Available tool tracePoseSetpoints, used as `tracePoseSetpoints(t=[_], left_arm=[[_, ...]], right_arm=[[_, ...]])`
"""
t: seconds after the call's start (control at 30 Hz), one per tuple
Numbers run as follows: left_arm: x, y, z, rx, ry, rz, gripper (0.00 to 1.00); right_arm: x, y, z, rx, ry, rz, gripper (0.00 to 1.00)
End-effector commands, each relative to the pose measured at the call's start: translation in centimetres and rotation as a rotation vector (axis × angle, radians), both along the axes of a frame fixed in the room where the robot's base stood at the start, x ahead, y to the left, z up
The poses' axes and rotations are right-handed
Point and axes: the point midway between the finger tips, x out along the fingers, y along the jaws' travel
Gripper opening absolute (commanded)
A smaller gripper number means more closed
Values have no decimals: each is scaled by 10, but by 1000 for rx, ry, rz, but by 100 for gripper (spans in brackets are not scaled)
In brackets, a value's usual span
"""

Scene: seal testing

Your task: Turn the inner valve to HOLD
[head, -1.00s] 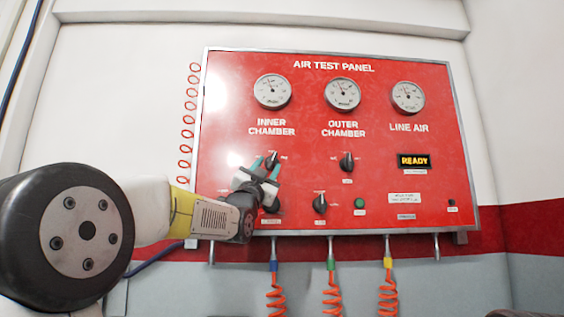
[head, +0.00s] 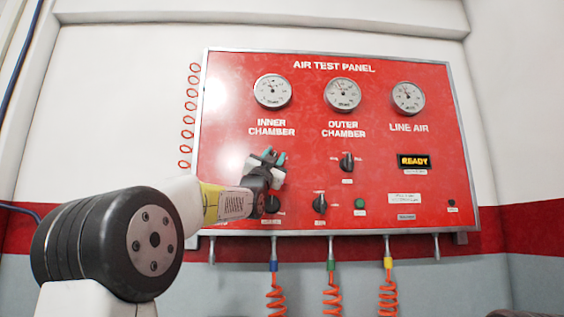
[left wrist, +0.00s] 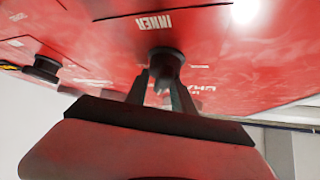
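The red air test panel (head: 225,120) hangs on the wall. Its inner valve is a black knob under the INNER CHAMBER gauge, mostly hidden by my gripper in the head view. In the left wrist view the inner valve (left wrist: 165,60) shows beside an upside-down INNER label (left wrist: 160,22). My left gripper (head: 274,156) is at this knob, with one finger on each side of it. It also shows in the left wrist view (left wrist: 163,84). I cannot tell whether the fingers press on the knob. The knob's pointer direction is hidden. My right gripper is out of view.
The outer valve (head: 347,162) is to the right. Two lower knobs (head: 272,203) (head: 320,203), a green button (head: 359,203) and a READY display (head: 414,161) are on the panel. Orange coiled hoses (head: 331,295) hang below it.

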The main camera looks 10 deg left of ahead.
Motion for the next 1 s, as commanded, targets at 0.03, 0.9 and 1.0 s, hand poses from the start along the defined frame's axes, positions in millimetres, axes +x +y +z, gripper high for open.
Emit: tracePoseSetpoints(t=[0.03, 0.9, 1.0], left_arm=[[1, 0, -1, 0, 2, 0, 9], [5, 6, -7, -359, -54, 3, 0], [5, 7, -7, -403, -64, 4, 0]], right_arm=[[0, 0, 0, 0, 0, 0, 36], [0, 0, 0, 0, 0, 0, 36], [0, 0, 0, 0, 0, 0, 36]])
